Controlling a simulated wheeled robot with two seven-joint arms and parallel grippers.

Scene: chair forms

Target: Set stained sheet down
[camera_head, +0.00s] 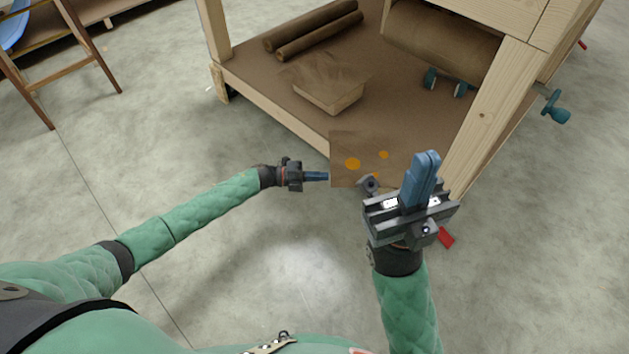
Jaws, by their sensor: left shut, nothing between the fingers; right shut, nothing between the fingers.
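The stained sheet (367,150) is a flat brown piece with several orange spots. It shows at the front edge of the bench's lower shelf (262,92), and its lower right part is hidden behind my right gripper. My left gripper (322,176) is shut, its blue fingertips at the sheet's left edge; I cannot tell whether they touch it. My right gripper (424,165) is shut and empty, raised in front of the sheet's right side with its blue fingers pointing up. I cannot tell whether the sheet rests on the shelf or leans on its edge.
The wooden bench's front leg (492,112) stands just right of my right gripper. On the shelf lie brown rolls (312,30) and a draped block (330,92). A red object (446,237) lies on the floor. A wooden chair frame (62,85) stands far left.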

